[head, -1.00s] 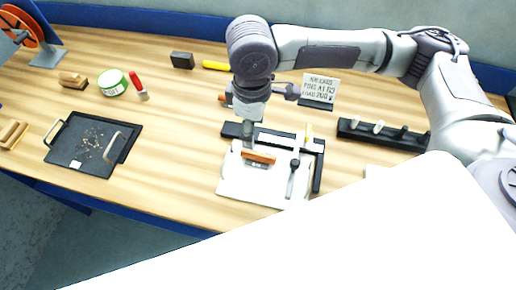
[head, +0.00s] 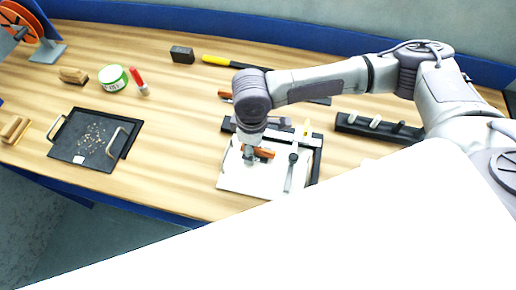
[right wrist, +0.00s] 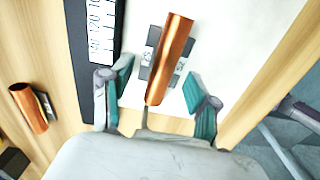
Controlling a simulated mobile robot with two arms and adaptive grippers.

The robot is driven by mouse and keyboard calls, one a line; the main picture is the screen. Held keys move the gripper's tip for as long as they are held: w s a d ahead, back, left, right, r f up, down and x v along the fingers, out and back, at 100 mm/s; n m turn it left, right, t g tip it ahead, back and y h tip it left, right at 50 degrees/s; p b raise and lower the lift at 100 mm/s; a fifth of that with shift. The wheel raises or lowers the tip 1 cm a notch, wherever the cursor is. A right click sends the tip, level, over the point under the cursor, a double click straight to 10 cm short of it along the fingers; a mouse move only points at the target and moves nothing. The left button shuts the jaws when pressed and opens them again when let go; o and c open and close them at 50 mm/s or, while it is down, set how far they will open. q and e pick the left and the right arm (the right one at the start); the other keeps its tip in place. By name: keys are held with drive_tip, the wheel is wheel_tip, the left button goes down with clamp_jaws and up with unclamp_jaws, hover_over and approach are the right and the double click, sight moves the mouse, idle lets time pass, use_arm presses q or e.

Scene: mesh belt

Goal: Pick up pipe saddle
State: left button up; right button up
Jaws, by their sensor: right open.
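The pipe saddle looks like a copper-coloured half-round piece (head: 264,153) on a small grey labelled base, on a white board (head: 232,178). In the right wrist view the copper piece (right wrist: 172,58) lies lengthwise between the fingers. My right gripper (head: 250,154) is low over the board at the piece. In the right wrist view the right gripper (right wrist: 157,85) is open, with one teal-padded finger on each side and a gap to the copper. Whether the fingertips touch the board cannot be told. My left gripper is not in view.
A black ruled bar (right wrist: 92,45) borders the board. A second copper piece (right wrist: 28,108) lies on the wood beside it. A dark clamp-like tool (head: 291,172) lies on the board's right. A black rack (head: 378,128) stands farther right. A black tray (head: 72,153) is at left.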

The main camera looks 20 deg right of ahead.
drive_tip(key=shift+s, duration=0.1)
clamp_jaws()
idle(0.3)
drive_tip(key=shift+r, duration=0.5)
wheel_tip(320, 180, up, 3)
drive_tip(key=shift+b, duration=0.55)
drive_tip(key=s+d+r, duration=0.5)
drive_tip(key=s+r, duration=0.2)
drive_tip(key=s, duration=0.3)
drive_tip(key=shift+d, duration=0.35)
drive_tip(key=shift+b, duration=0.3)
